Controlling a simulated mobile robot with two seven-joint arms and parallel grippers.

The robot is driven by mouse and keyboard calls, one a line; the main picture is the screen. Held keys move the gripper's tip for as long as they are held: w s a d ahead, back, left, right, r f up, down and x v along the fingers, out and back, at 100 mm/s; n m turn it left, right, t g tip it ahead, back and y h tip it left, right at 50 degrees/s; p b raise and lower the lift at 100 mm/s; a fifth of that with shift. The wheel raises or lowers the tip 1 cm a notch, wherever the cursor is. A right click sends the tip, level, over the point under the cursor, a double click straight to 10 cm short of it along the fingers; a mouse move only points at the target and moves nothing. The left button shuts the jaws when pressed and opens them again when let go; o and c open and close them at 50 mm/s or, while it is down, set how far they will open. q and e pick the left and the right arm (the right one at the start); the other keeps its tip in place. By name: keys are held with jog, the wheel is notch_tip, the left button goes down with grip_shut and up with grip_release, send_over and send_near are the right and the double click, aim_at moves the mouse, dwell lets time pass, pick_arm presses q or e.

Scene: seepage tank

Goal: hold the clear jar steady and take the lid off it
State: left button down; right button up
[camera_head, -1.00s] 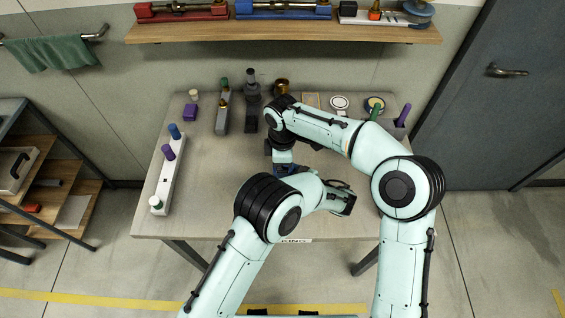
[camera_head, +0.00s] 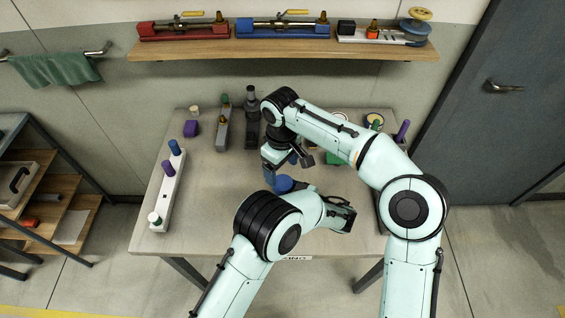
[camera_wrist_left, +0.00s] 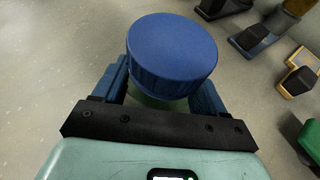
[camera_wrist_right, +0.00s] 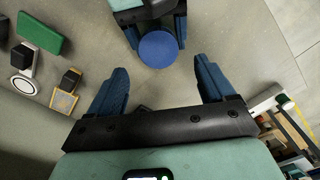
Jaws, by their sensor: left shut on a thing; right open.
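The clear jar (camera_wrist_left: 150,99) shows only as a pale greenish strip under its blue lid (camera_wrist_left: 172,52) in the left wrist view. The lid sits on top of the jar; I cannot tell if it is loose. The lid also shows in the head view (camera_head: 283,183) and the right wrist view (camera_wrist_right: 158,49). My left gripper (camera_wrist_left: 158,90) is shut around the jar, below the lid. My right gripper (camera_wrist_right: 163,76) is open and empty, apart from the lid, which lies ahead of its fingertips. In the head view it hangs just behind the lid.
A white rack (camera_head: 166,196) with blue and purple pieces stands at the table's left. A green block (camera_wrist_right: 40,34) lies among small items. The table's left middle is clear.

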aim_at(283, 182)
jog(key=m, duration=0.2)
jog(key=r+m, duration=0.1)
jog(key=m, duration=0.2)
jog(key=shift+d+r, duration=0.1)
jog(key=shift+r, duration=0.1)
jog(key=shift+f, duration=0.1)
notch_tip(283, 182, down, 8)
jog(key=shift+r, duration=0.15)
jog(key=c, duration=1.1)
jog(key=shift+o, duration=0.2)
jog(key=n, duration=0.9)
